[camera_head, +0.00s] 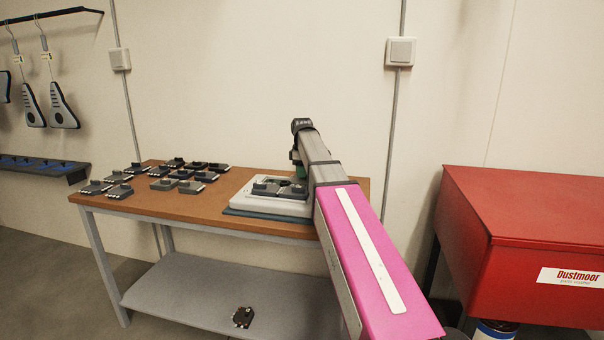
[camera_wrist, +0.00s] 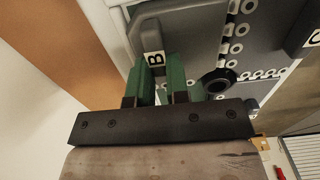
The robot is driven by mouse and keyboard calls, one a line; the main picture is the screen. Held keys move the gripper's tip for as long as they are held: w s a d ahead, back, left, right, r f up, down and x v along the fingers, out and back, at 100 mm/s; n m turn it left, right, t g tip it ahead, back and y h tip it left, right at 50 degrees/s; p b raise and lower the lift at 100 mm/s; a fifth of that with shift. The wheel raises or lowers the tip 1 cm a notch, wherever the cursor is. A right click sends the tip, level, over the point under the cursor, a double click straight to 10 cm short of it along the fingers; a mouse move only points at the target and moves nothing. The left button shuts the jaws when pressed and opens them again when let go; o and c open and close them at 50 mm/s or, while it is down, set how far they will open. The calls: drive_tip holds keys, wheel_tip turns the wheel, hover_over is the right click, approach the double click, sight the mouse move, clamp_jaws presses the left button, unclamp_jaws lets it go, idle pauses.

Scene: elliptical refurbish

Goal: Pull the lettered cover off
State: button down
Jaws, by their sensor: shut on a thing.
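A dark grey cover (camera_wrist: 178,28) with a raised tab marked "B" (camera_wrist: 155,59) fills the upper middle of the wrist view. My gripper (camera_wrist: 160,76) has green fingers, one on each side of the tab, and is shut on it. The cover appears to sit on a pale unit, which shows in the head view as a white housing (camera_head: 262,204) with dark parts on top. A bit of green finger (camera_head: 300,171) shows there beside my arm. My arm hides the right part of the housing. Another lettered part (camera_wrist: 310,40) is cut off at the right edge.
The wooden table (camera_head: 150,204) holds several dark modules (camera_head: 160,184) at its left. A lower shelf (camera_head: 195,300) carries one dark module (camera_head: 243,317). A red parts washer (camera_head: 500,225) stands right of the table. Wall tools (camera_head: 62,105) hang at the far left.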

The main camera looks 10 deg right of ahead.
wheel_tip(320, 180, up, 17)
idle(1.9)
drive_tip(key=shift+f, duration=0.1)
